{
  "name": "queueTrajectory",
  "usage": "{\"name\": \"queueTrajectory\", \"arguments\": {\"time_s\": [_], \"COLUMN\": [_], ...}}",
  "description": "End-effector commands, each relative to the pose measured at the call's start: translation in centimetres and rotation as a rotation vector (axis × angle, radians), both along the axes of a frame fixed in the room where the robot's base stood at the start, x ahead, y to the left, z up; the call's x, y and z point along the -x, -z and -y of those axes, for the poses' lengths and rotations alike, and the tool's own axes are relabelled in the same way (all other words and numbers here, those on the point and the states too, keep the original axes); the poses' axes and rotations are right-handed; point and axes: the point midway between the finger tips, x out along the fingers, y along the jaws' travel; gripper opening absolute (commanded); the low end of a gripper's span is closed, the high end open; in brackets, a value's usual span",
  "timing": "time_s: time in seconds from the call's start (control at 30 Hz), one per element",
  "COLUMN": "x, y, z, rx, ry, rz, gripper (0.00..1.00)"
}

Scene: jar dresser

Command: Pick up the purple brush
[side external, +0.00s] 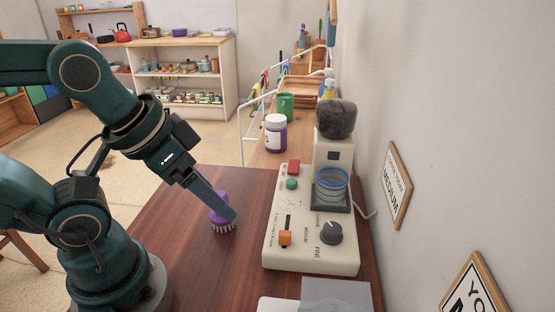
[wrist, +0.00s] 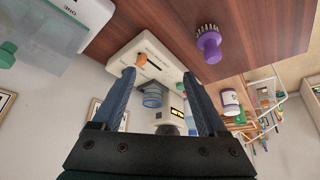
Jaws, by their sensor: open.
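The purple brush (side external: 217,198) stands on the dark wooden table with its pale bristles down and its purple handle up. One of my gripper's blue-grey fingers (side external: 230,214) crosses in front of it in the side view and hides part of it. In the wrist view the brush (wrist: 209,46) lies beyond the fingertips and to the right, outside the gap between the fingers. My gripper (wrist: 158,74) is open there, with nothing between its fingers. I cannot tell whether a finger touches the brush.
A cream grinder machine (side external: 310,240) with an orange slider and dark knob stands right of the brush. A grey-white item (side external: 335,294) sits at the front. The wooden table (side external: 185,235) is clear around the brush.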

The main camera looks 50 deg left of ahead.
Motion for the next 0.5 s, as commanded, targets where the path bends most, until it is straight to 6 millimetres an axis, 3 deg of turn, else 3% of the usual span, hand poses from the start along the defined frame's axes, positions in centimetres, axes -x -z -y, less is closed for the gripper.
{"name": "queueTrajectory", "arguments": {"time_s": [0.23, 0.5], "x": [-0.3, -3.5], "y": [-0.5, -0.3], "z": [0.0, -2.6], "rx": [-0.028, -0.091], "ry": [0.052, 0.085], "rz": [0.010, -0.140], "gripper": [0.76, 0.76]}}
